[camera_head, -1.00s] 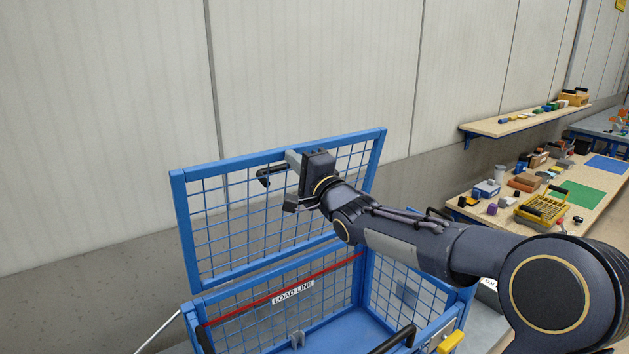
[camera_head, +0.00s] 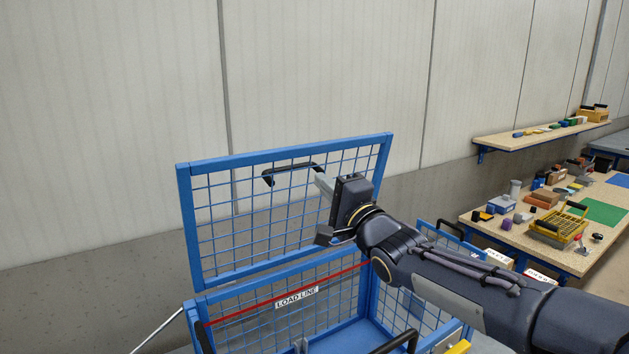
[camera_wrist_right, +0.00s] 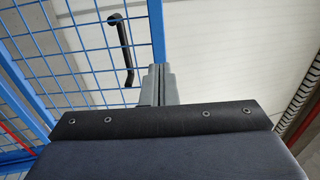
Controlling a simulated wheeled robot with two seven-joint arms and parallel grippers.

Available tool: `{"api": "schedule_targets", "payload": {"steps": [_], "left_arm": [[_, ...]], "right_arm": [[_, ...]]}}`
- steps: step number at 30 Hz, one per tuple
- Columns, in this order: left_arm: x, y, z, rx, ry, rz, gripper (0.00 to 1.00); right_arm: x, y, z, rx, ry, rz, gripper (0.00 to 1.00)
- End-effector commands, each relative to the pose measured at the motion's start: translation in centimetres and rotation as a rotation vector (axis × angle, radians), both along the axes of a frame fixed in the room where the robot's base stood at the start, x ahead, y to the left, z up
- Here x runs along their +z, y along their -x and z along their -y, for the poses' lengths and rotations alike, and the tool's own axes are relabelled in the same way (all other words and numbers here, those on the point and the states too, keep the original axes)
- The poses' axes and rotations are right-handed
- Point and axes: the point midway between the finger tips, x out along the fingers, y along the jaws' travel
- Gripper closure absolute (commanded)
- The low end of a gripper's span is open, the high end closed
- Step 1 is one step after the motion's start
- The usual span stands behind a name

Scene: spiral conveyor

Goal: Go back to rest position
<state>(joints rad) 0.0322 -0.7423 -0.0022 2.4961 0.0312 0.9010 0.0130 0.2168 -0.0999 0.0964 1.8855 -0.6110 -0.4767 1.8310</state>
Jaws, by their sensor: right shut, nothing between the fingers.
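My right gripper (camera_head: 322,184) is shut and empty in front of the raised mesh lid (camera_head: 284,165) of the blue cage in the head view. The lid stands open, with a black handle (camera_head: 290,172) near its top edge. The fingertips are close to the right end of this handle but not around it. In the right wrist view the shut fingers (camera_wrist_right: 159,72) point up beside the black handle (camera_wrist_right: 120,50), with a gap between them. My left gripper is not in view.
Below the lid is the blue cage's mesh wall with a "LOAD LINE" label (camera_head: 297,298). A wooden workbench (camera_head: 513,234) with a yellow basket (camera_head: 562,226) and a green mat (camera_head: 603,212) stands on the right. A shelf (camera_head: 545,137) is above it. A plain wall is behind.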

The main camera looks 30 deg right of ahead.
Motion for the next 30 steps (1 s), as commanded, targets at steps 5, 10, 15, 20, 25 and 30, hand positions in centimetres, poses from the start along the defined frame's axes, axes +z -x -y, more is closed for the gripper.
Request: {"api": "schedule_targets", "payload": {"steps": [5, 10, 15, 20, 25, 30], "left_arm": [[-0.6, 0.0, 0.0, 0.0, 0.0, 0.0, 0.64], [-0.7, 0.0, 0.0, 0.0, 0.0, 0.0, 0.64], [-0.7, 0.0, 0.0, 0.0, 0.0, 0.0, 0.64], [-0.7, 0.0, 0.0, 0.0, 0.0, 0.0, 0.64], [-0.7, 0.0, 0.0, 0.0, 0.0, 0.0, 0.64], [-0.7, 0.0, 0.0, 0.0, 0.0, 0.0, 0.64]], "right_arm": [[-0.6, 2.5, 0.1, 0.001, 0.001, 0.001, 1.0], [-0.8, 3.2, 0.2, 0.001, -0.001, 0.0, 1.0], [-1.1, 3.5, 0.3, -0.014, 0.019, -0.019, 1.0], [-4.9, 5.7, 0.8, -0.104, 0.188, -0.184, 1.0], [-13.7, 11.8, -0.3, -0.071, 0.538, -0.535, 1.0], [-22.1, 20.0, -4.3, 0.236, 0.876, -0.786, 1.0]]}}
